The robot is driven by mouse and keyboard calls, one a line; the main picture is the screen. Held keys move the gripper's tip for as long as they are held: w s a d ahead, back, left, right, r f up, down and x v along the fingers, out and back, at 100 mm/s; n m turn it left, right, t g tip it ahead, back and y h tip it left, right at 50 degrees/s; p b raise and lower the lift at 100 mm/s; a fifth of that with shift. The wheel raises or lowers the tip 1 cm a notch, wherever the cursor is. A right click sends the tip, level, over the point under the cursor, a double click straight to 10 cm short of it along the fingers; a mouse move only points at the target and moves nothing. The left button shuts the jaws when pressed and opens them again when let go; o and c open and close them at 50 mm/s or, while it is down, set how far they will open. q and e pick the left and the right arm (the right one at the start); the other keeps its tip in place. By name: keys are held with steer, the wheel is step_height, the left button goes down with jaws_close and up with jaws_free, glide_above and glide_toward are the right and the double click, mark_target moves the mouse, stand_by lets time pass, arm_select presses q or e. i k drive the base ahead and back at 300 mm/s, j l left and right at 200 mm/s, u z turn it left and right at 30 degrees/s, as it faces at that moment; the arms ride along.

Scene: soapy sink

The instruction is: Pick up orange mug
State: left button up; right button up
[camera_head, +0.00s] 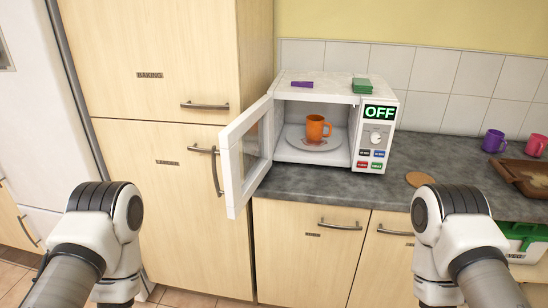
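The orange mug (315,129) stands upright on a round plate inside the open microwave (391,138), its handle toward the right. The microwave door (245,153) is swung open to the left, and its display reads OFF. Both of my arms show at the bottom of the view, the left one at lower left and the right one at lower right, well apart from the mug. The fingers of both grippers are out of the picture.
A purple block (302,84) and a green sponge-like block (362,86) lie on the microwave. A purple mug (493,141), a pink mug (535,145), a brown tray (520,175) and a round coaster (420,179) are to the right. The counter before the microwave (330,185) is clear.

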mark_target(315, 123)
steer(key=i+j+z, duration=0.1)
steer(key=j+z, duration=0.8)
steer(key=j, duration=0.25)
steer(key=j+z, duration=0.4)
steer(key=j, duration=0.15)
steer(key=k+j, duration=0.1)
steer(key=j, duration=0.4)
steer(key=k+j, duration=0.1)
steer(key=j, duration=0.45)
steer(key=k+j, duration=0.1)
steer(key=j, duration=0.4)
steer(key=z, duration=0.3)
steer(key=i+l+z, duration=0.2)
steer(key=z, duration=0.2)
steer(key=i+l+z, duration=0.2)
steer(key=z, duration=0.15)
steer(key=i+l+z, duration=0.2)
steer(key=z, duration=0.2)
steer(key=i+z, duration=0.4)
steer(key=i+u, duration=0.45)
steer(key=i+l+u, duration=0.25)
steer(key=i+u, duration=0.15)
steer(key=i+l+u, duration=0.65)
steer(key=l+u, duration=0.2)
steer(key=j, duration=0.1)
